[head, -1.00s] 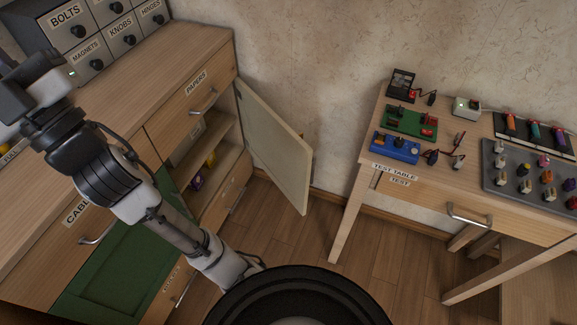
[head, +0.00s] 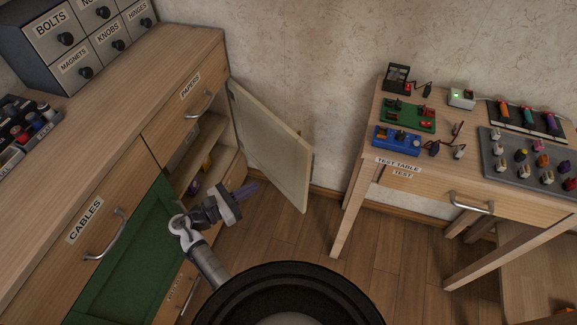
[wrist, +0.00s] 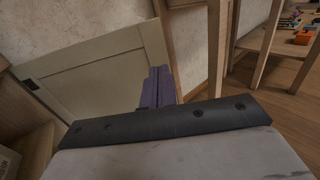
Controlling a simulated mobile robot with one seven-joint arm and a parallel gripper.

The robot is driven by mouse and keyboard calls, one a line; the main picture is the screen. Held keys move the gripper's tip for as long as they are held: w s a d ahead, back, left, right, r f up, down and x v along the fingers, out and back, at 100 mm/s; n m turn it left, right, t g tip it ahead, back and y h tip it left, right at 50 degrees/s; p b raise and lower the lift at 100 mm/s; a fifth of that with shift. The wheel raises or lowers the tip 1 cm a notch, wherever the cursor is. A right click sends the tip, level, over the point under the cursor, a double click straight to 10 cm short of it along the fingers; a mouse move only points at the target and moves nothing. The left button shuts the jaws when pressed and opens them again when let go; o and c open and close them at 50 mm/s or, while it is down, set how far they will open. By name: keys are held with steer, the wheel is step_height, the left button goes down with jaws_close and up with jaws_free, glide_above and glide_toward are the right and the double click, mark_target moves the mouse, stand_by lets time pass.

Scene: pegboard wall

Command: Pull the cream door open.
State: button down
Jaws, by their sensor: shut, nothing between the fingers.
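The cream door (head: 270,148) stands swung wide open from the cabinet, hinged near the back wall, its panelled face toward the cabinet opening. In the wrist view the cream door (wrist: 100,75) fills the upper left behind the fingers. My gripper (head: 254,187) has purple fingers that are shut and empty. It is low in front of the open compartment, left of the door's lower part. In the wrist view the closed fingers (wrist: 158,86) overlap the door's panel near its edge; I cannot tell whether they touch it.
The open compartment (head: 212,130) holds small items on its shelves. A green door (head: 125,255) is closed at the lower left. The test table (head: 365,185) stands to the right. Bare wooden floor (head: 290,225) lies between the door and the table.

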steer(key=p+x, duration=0.2)
steer(key=x, duration=1.1)
steer(key=shift+w+d, duration=0.25)
steer(key=shift+d, duration=0.1)
